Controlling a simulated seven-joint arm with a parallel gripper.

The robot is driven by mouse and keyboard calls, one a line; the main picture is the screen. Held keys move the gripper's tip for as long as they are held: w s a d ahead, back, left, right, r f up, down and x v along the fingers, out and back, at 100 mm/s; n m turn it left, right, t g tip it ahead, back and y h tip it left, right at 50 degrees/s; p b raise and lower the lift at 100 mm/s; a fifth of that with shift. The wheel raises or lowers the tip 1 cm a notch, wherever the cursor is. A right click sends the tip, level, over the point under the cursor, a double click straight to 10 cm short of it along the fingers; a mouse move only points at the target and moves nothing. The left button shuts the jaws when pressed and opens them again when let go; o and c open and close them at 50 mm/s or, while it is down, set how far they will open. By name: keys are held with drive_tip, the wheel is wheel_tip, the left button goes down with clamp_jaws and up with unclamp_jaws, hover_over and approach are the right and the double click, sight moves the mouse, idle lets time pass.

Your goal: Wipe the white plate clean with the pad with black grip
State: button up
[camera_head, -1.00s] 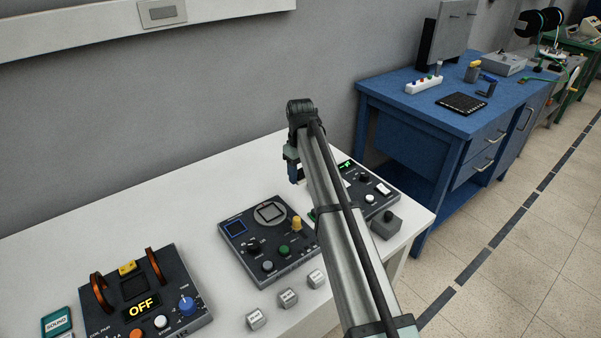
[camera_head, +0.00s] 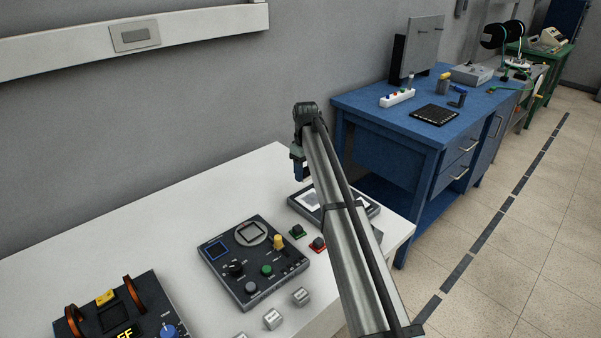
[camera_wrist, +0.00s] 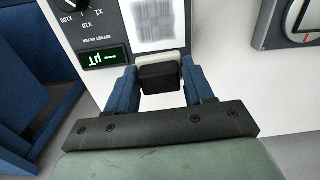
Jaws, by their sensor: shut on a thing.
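The white plate (camera_wrist: 155,22) shows in the wrist view, set in the face of a dark offset meter, with a grey smudge over its middle. In the head view a white part of the plate (camera_head: 310,199) shows left of my arm. My gripper (camera_wrist: 159,75) is shut on the black grip of the pad (camera_wrist: 160,79), between its blue fingers. The pad's pale edge shows just beyond the grip, close to the plate's near edge; I cannot tell if they touch. In the head view my gripper (camera_head: 298,166) is over the bench's back part, and the pad cannot be made out.
The offset meter's display (camera_wrist: 103,58) lies beside the plate. A dark control panel (camera_head: 253,262) stands left of my arm, with green (camera_head: 297,232) and red (camera_head: 317,245) small parts near it. A coil unit (camera_head: 120,312) is at lower left. A blue workbench (camera_head: 385,125) stands beyond.

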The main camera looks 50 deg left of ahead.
sight(307, 194)
drive_tip(key=shift+f, duration=3.75)
drive_tip(key=shift+s+d, duration=0.1)
drive_tip(key=shift+d, duration=0.85)
drive_tip(key=shift+c, duration=0.3)
drive_tip(key=shift+d+r, duration=0.1)
drive_tip(key=shift+d, duration=2.15)
drive_tip(key=shift+a, duration=3.15)
drive_tip(key=shift+w+a, duration=0.15)
drive_tip(key=shift+w, duration=0.4)
drive_tip(key=shift+s+d, duration=0.1)
drive_tip(key=shift+d, duration=3.65)
drive_tip(key=shift+a, duration=3.6)
drive_tip(key=shift+a+r, duration=0.1)
drive_tip(key=shift+r, duration=4)
